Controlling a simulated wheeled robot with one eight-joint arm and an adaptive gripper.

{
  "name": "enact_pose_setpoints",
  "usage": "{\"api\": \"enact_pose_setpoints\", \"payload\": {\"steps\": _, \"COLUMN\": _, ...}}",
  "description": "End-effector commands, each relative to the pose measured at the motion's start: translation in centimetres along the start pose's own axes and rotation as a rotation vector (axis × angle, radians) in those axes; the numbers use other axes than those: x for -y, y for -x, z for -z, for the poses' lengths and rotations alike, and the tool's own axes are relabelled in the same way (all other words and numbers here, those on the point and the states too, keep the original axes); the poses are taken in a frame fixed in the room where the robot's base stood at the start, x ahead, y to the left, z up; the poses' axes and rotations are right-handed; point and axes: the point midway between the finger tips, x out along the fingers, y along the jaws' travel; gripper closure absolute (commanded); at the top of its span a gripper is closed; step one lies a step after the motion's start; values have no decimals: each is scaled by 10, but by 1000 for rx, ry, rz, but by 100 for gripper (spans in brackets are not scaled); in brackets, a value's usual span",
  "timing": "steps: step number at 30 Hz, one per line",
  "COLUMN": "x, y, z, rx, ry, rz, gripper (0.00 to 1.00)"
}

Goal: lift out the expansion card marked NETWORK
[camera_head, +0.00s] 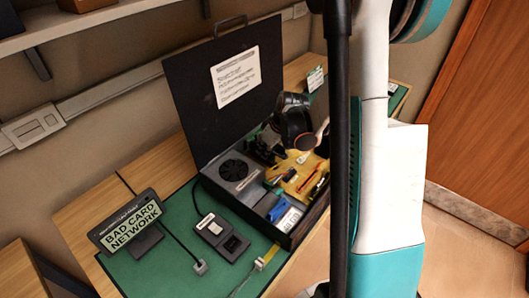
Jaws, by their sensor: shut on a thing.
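An open black case (292,243) stands on the green mat, its lid (194,98) raised at the back. Inside, circuit boards and small parts sit on a yellow area (312,169). My gripper (300,141) reaches down over the back of the case. It is shut on what looks like an expansion card, mostly hidden by the gripper itself; I cannot read its marking. Dark and green boards (264,150) stand just left of the gripper. A sign (131,224) on the mat at left reads BAD CARD NETWORK.
A fan unit (233,171) fills the case's left part. A dark two-part device (219,237) lies on the green mat (177,268) before it, with a cable and plug (200,267) nearby. My arm hides the right side. A shelf (62,25) overhangs at upper left.

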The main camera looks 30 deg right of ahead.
Motion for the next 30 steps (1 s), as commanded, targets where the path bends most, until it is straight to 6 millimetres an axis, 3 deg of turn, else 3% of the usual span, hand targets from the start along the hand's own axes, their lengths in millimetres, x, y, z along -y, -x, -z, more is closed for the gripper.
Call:
{"api": "enact_pose_setpoints", "payload": {"steps": 8, "x": 0, "y": 48, "z": 19, "rx": 0, "ry": 0, "rz": 0, "gripper": 100}}
{"api": "enact_pose_setpoints", "payload": {"steps": 21, "x": 0, "y": 145, "z": 60, "rx": 0, "ry": 0, "rz": 0, "gripper": 100}}
{"api": "enact_pose_setpoints", "payload": {"steps": 30, "x": 0, "y": 171, "z": 71, "rx": 0, "ry": 0, "rz": 0, "gripper": 100}}
